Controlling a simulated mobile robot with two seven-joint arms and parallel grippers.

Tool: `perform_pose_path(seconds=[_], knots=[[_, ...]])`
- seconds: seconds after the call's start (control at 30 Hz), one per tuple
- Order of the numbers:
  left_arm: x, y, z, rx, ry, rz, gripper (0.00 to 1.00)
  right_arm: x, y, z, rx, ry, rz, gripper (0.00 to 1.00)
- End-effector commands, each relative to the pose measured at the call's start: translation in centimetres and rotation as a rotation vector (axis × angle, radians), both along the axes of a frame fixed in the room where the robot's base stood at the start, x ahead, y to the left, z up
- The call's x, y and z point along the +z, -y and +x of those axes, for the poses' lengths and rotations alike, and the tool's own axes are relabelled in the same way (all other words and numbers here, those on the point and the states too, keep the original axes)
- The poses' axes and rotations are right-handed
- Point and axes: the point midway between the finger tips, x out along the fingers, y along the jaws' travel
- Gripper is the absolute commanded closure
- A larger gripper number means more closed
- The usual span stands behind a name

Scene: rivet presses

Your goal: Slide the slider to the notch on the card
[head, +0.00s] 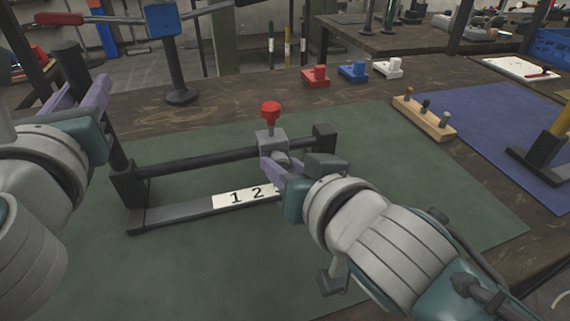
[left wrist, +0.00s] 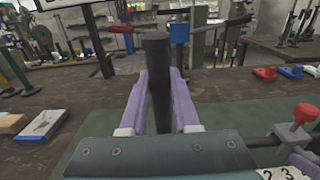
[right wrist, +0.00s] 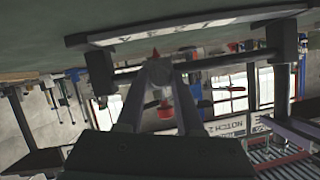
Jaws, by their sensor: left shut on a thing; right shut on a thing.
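The slider (head: 271,142) is a grey block with a red knob (head: 270,113) on top, sitting on a black rail (head: 200,160) near its right end post. My right gripper (head: 277,164) is shut on the slider's near side. In the right wrist view, the slider (right wrist: 158,72) sits between the fingers, with a small red tip toward the scale. A white strip (head: 233,197) on the front bar shows 1 and 2; my right gripper hides its right end. My left gripper (left wrist: 160,85) is shut around the black upright post (left wrist: 157,60) at the rail's left.
Red (head: 316,77), blue (head: 353,71) and white (head: 388,67) blocks stand behind. A wooden peg holder (head: 422,118) and a blue mat (head: 500,125) lie to the right. A stand with a blue plate (head: 163,18) is at back left. The green mat's front is clear.

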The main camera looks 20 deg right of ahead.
Motion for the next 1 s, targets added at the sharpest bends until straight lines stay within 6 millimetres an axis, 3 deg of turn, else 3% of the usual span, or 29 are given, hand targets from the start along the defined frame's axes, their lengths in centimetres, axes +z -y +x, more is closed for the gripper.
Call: perform_pose_path(seconds=[0.57,0.83,1.0], knots=[[0.2,0.0,0.0,0.0,0.003,-0.003,1.0,0.0,0.0,0.0,0.0,-0.001,0.0,1.0],[0.1,0.1,0.0,-0.002,0.003,-0.004,1.0,0.0,-2.9,0.0,-0.001,-0.001,0.006,1.0],[0.1,0.1,0.0,-0.001,0.003,-0.003,1.0,0.0,-3.5,0.0,0.0,0.0,0.001,1.0]])
